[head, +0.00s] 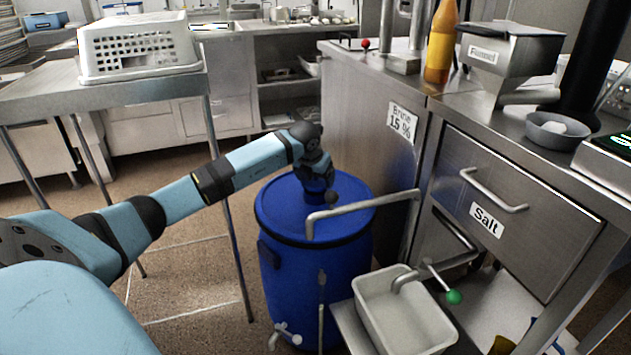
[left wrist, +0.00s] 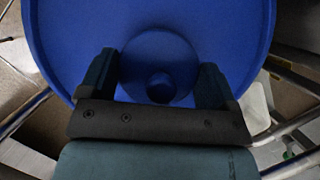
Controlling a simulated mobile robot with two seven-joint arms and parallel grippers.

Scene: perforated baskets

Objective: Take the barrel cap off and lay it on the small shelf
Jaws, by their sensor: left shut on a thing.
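The blue barrel (head: 285,270) stands upright on the floor in the middle of the head view. Its round blue cap (head: 317,192) is on the lid, mostly hidden under my left gripper (head: 317,178). In the left wrist view the cap (left wrist: 160,55) is a round disc with a small knob, between the two dark fingers of the gripper (left wrist: 157,78), which is shut on it. I cannot tell whether the cap has turned or lifted. A small metal shelf (head: 352,330) shows beside the barrel, partly under a white tub. My right gripper is not in view.
The white tub (head: 405,310) stands right of the barrel. A bent metal pipe (head: 360,204) crosses over the barrel lid's right side. The steel counter (head: 375,130) stands behind and to the right, and a steel table (head: 110,95) to the left.

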